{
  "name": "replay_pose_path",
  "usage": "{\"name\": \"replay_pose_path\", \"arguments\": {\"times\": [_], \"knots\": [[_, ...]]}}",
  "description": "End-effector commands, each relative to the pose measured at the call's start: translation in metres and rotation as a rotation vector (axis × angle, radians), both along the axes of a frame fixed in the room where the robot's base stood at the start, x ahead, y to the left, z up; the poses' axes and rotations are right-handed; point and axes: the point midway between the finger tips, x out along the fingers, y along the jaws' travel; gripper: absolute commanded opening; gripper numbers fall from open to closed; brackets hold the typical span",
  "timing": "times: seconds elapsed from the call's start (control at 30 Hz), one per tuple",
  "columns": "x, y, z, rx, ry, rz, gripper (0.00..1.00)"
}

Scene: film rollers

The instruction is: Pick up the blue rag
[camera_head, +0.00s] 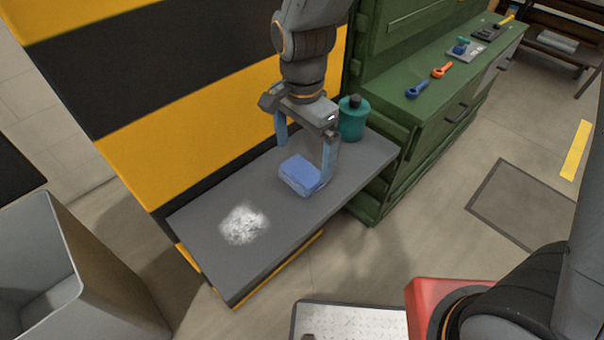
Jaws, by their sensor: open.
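The blue rag (301,175) is a folded, block-like cloth lying on the dark grey shelf (203,212) of the yellow-and-black striped machine. My gripper (304,158) points down over the rag and is open. One light-blue finger shows to the rag's left and rear, the other at its right side. The right fingertip looks close to the rag's right edge; I cannot tell whether it touches.
A teal bottle (353,118) with a dark cap stands just behind and right of my gripper. A white powdery patch (243,223) lies on the shelf's left part. A green cabinet (415,110) with tools stands right, a grey bin (75,275) lower left.

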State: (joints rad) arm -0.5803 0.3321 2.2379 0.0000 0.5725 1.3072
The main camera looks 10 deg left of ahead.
Motion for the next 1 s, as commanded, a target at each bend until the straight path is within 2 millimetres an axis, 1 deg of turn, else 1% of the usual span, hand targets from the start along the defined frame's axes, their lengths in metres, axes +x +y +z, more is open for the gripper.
{"name": "replay_pose_path", "arguments": {"times": [0.03,0.17,0.53,0.67,0.87,0.9,0.97,1.0], "knots": [[-0.001,0.000,-0.005,-0.001,0.002,0.000,1.00],[-0.001,0.000,-0.013,-0.001,0.001,0.000,1.00],[-0.002,0.002,-0.053,-0.001,0.001,0.001,1.00],[-0.001,0.002,-0.059,0.001,-0.001,0.001,1.00],[-0.001,0.002,-0.059,0.001,-0.001,0.001,1.00],[-0.001,0.002,-0.059,0.001,-0.001,0.001,0.98],[-0.001,0.002,-0.059,0.001,-0.001,0.001,0.88],[-0.001,0.002,-0.059,0.001,-0.001,0.001,0.81]]}}
